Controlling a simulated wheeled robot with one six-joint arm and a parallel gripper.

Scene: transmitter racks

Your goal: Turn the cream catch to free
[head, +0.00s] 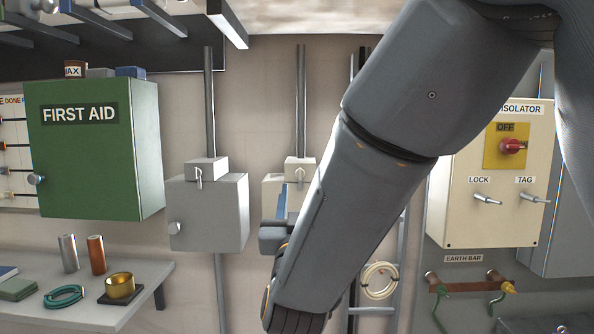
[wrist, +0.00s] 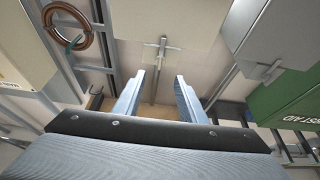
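The cream catch (head: 300,171) sits on a small cream block above a cream box (head: 271,190), which my arm partly hides in the head view. In the wrist view the catch (wrist: 162,46) shows as a small metal cross shape beyond my fingertips, near the box's edge (wrist: 178,15). Its lever looks roughly vertical in the head view. My gripper (wrist: 158,76) is open, its two blue fingers apart and nothing between them. In the head view one blue finger (head: 281,206) shows in front of the cream box. The fingers look apart from the catch.
A grey box (head: 208,215) with a similar catch (head: 198,176) stands left of the cream one. A green first aid cabinet (head: 95,150) is further left. The isolator box (head: 490,170) is at right. A shelf (head: 150,275) with small items lies lower left.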

